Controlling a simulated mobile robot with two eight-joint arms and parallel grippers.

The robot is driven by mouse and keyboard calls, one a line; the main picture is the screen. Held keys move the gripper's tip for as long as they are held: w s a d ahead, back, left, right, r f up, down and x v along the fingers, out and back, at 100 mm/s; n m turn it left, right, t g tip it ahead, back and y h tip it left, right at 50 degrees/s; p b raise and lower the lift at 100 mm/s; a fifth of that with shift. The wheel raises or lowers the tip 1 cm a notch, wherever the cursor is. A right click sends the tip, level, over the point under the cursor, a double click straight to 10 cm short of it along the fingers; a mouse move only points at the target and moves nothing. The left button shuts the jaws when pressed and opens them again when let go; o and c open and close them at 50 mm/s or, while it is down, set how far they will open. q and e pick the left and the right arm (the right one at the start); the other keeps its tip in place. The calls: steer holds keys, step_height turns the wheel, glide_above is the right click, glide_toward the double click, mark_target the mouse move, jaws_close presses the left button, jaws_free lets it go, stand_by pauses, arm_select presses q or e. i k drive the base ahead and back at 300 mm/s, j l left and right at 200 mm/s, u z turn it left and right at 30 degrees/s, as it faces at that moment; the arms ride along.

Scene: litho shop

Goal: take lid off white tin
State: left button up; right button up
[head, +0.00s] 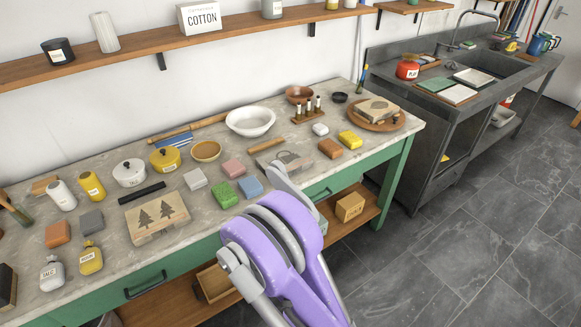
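The white tin (130,178) is a small round pot with a dark knob on its lid (129,166) and a dark printed label on its side. It stands upright on the worktop, left of the middle, with the lid seated on it. A yellow lidded tin (165,161) stands just to its right. One purple and grey arm of mine rises from the bottom centre in front of the bench. No gripper fingers can be made out on it. My other arm is not in view. Nothing touches the white tin.
A black bar (142,192) and a tree-printed block (157,217) lie in front of the tin. White (62,195) and yellow (91,185) bottles stand left of it. A wooden bowl (206,151) is to the right. The wall shelf (130,47) runs above the bench.

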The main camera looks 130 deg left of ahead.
mark_target(129, 169)
steer(key=u, duration=1.15)
steer(key=l+u, duration=0.1)
steer(key=u, duration=0.45)
steer(key=i+u, duration=0.1)
steer(key=u, duration=1.05)
steer(key=l+u, duration=0.1)
steer(key=u, duration=1.65)
steer(key=k+l, duration=0.05)
